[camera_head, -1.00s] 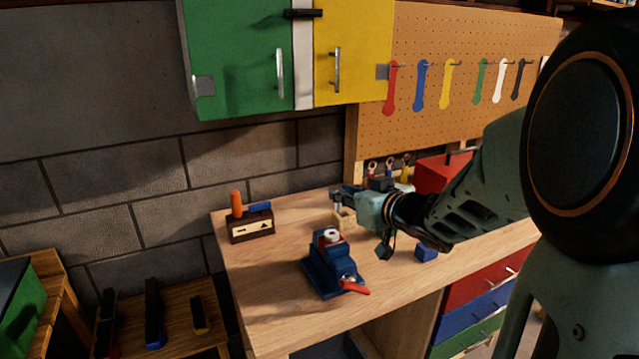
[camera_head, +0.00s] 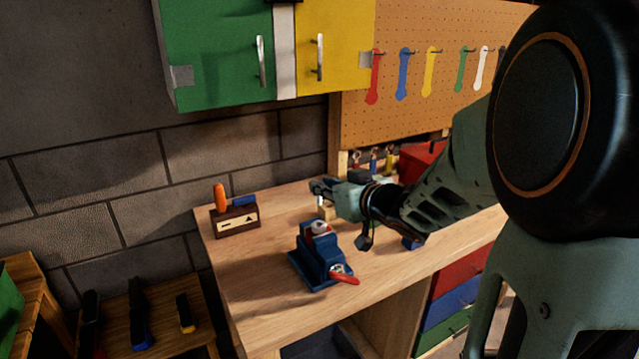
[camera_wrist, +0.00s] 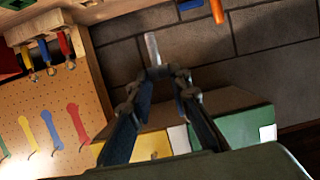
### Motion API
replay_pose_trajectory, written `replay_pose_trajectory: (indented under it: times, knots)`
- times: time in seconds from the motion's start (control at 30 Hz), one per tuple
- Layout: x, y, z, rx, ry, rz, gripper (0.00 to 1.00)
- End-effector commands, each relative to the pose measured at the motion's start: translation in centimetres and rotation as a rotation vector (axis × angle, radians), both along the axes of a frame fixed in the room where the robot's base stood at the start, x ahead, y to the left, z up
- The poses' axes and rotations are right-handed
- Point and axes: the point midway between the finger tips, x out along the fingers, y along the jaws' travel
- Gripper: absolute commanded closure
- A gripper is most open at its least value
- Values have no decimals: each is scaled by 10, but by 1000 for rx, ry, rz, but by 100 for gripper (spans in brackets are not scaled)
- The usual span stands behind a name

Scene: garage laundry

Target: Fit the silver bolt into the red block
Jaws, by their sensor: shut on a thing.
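My gripper (camera_head: 318,188) is above the workbench, behind the blue vise in the head view. In the wrist view its fingertips (camera_wrist: 165,74) are closed on the silver bolt (camera_wrist: 152,48), a pale rod that sticks out past them. The red block (camera_head: 318,234) sits in the jaws of the blue vise (camera_head: 322,262), with a pale round part on top. The block is mostly hidden by the vise. The bolt is apart from the block.
A dark holder (camera_head: 236,222) with orange and blue handles stands at the bench's left. The vise's red handle (camera_head: 344,279) points right. Cabinets hang above. The bench front is clear.

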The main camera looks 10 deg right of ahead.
Motion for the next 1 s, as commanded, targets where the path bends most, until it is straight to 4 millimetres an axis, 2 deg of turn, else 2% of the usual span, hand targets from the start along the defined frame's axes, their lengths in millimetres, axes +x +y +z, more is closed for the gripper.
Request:
replay_pose_trajectory:
  times: [1.0]
  knots:
    - [0, 0, -64, 0, 0, 1, 100]
